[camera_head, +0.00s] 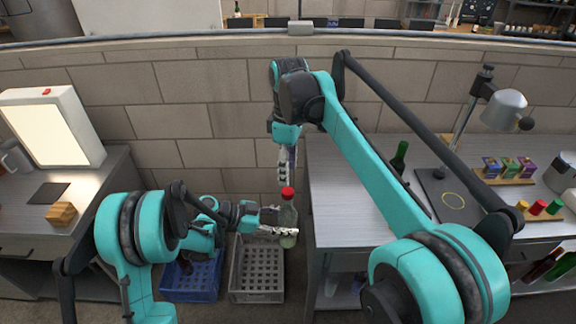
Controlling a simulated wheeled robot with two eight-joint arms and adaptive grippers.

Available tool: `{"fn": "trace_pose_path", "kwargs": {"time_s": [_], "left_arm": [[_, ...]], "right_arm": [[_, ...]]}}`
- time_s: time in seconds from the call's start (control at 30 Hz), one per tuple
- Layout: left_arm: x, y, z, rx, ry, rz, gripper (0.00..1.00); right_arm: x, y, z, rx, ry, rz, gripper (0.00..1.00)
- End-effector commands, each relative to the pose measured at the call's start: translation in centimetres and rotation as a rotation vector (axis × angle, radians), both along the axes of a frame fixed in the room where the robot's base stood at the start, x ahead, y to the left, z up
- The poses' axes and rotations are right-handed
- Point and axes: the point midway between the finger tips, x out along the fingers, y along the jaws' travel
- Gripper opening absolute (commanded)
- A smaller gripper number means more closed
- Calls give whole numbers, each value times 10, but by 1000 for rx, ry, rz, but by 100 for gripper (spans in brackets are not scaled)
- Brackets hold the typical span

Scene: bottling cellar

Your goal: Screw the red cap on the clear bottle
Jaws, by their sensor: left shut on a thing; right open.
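The clear bottle (287,222) is upright in the air in front of the stone wall. My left gripper (281,221) is shut around its body from the left.
Blue (193,278) and grey (257,291) crates stand on the floor below. A metal table (352,211) is to the right, with a green bottle (399,157), a lamp (503,110) and small yellow, red and green pieces (538,207). A light box (52,128) stands on the left table.

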Motion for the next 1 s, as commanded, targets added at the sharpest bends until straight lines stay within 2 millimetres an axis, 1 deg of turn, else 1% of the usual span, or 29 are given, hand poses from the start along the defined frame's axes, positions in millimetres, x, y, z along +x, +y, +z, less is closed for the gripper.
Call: {"fn": "trace_pose_path", "kwargs": {"time_s": [0.03,0.2,0.3,0.43,0.5,0.6,1.0], "left_arm": [[0,0,1,-2,0,0,0],[0,0,1,-2,0,0,0],[0,0,1,-2,0,0,0],[0,0,1,-2,0,0,0],[0,0,1,-2,0,0,0],[0,0,1,-2,0,0,0],[0,0,1,-2,0,0,0]], "right_arm": [[0,0,1,0,-1,115,46],[0,0,4,2,-5,530,46],[0,0,5,3,-7,738,46],[0,0,6,4,-8,939,46],[0,0,7,4,-9,1011,46],[0,0,7,4,-10,1071,46],[0,0,6,5,-10,1092,46]]}}
